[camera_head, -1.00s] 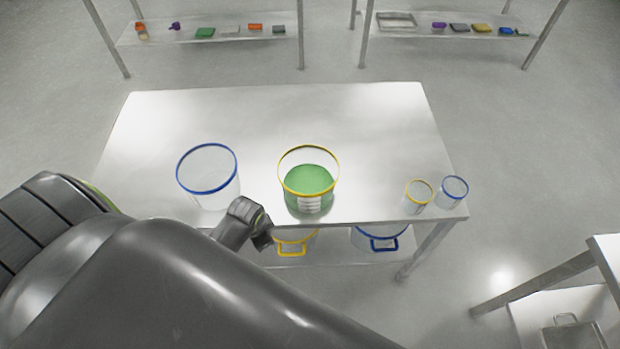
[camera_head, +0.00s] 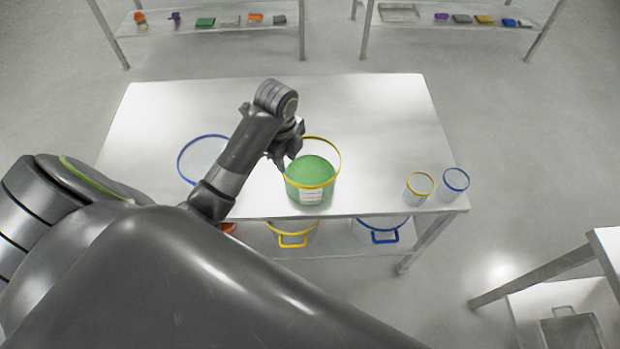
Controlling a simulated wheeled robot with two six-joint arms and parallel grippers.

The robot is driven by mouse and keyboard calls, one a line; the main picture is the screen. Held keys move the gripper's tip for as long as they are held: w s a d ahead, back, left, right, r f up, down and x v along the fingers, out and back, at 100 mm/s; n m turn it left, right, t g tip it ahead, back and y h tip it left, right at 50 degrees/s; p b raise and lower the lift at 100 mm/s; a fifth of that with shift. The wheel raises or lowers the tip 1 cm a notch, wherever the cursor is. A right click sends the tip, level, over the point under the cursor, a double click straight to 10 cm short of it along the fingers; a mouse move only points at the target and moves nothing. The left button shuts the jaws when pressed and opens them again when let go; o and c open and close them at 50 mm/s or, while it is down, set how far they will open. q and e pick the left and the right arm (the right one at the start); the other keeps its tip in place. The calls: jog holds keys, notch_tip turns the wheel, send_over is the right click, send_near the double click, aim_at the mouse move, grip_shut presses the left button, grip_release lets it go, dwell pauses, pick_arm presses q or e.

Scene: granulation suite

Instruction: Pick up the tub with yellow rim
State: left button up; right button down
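The tub with yellow rim (camera_head: 312,194) is clear, holds green contents, has a white label on its front and stands upright near the table's front edge. My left gripper (camera_head: 284,158) hangs over the tub's left rim, its fingers pointing down and partly hiding the rim there. The fingers are dark and small, so I cannot tell whether they are apart, closed or touching the rim. My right gripper is not in view.
A blue-rimmed tub (camera_head: 188,182) stands left, partly behind my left arm. Small yellow-rimmed (camera_head: 418,192) and blue-rimmed (camera_head: 455,184) cups stand at the table's right end. Yellow- and blue-handled vessels sit on the shelf below. The back of the table (camera_head: 370,105) is clear.

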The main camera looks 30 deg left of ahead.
pick_arm(q)
jog(key=b, duration=0.7)
send_over(295, 190)
jog(key=a, duration=0.1)
notch_tip(295, 190, down, 10)
jog(key=r, duration=0.1)
jog(key=f, duration=0.5)
jog(key=shift+d, duration=0.4)
jog(key=shift+f, duration=0.4)
jog(key=shift+c, duration=0.3)
grip_shut()
